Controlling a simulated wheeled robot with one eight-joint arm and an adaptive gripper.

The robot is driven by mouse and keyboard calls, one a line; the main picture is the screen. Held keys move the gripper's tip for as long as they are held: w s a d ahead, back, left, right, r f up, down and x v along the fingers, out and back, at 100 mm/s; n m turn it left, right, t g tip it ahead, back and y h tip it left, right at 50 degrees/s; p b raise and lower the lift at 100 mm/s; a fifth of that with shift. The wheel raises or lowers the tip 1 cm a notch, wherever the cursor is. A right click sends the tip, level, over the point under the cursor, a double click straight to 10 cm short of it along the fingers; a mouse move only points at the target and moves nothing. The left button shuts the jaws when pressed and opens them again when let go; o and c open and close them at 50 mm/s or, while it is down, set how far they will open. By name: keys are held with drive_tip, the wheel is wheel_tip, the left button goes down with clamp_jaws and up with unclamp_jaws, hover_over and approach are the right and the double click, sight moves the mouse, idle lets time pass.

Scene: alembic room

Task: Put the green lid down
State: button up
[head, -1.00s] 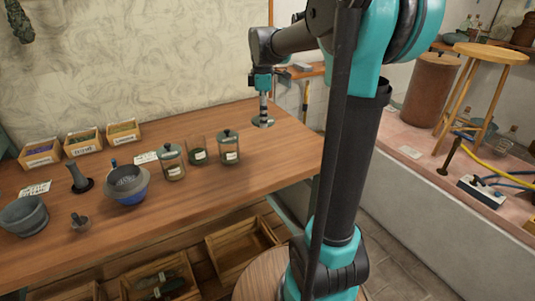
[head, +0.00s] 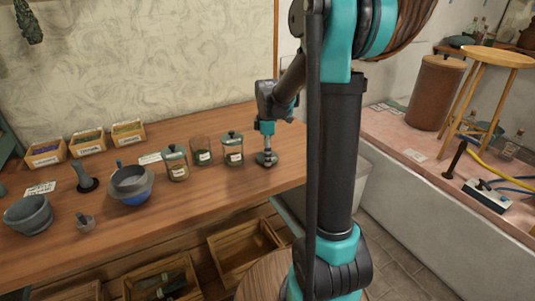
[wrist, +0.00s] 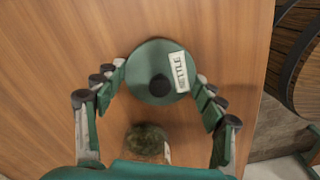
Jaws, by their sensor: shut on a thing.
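The green lid (wrist: 148,88) is round, with a dark knob in its middle and a white label on its right side. My gripper (wrist: 161,86) is shut on the lid, with a finger on either side of its rim. In the head view, my gripper (head: 267,145) points down and the lid (head: 267,159) is at or just above the wooden table, right of the jars; any gap cannot be told. An open glass jar (head: 202,152) with green contents stands between two lidded jars. A jar with green herbs (wrist: 147,140) shows below the lid in the wrist view.
Lidded jars (head: 176,165) (head: 233,150) stand left of my gripper on the table (head: 215,192). Bowls, a mortar (head: 28,214) and small crates (head: 88,143) are further left. Bare wood surrounds the lid's right side up to the table's right edge.

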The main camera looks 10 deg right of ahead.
drive_tip(key=shift+f, duration=0.15)
drive_tip(key=o, duration=1.1)
drive_tip(key=shift+c, duration=0.2)
wheel_tip(320, 180, up, 12)
drive_tip(key=s+f+m, duration=0.2)
drive_tip(key=s, duration=0.1)
drive_tip(key=s+d+f+m+t, duration=0.1)
drive_tip(key=s+f+m, duration=0.2)
drive_tip(key=s+d+f+m+t, duration=0.1)
drive_tip(key=s+f+m, duration=0.1)
drive_tip(key=s, duration=0.2)
drive_tip(key=shift+s+d+f+m, duration=0.1)
drive_tip(key=shift+d+f+m, duration=0.1)
drive_tip(key=shift+d+m, duration=0.1)
drive_tip(key=s+d+f+m+t, duration=0.1)
drive_tip(key=s+f+m+t, duration=0.1)
drive_tip(key=s+f+m, duration=0.6)
drive_tip(key=s+f, duration=0.1)
drive_tip(key=s, duration=0.3)
drive_tip(key=shift+d+m, duration=0.25)
drive_tip(key=shift+m, duration=0.05)
drive_tip(key=shift+r, duration=0.1)
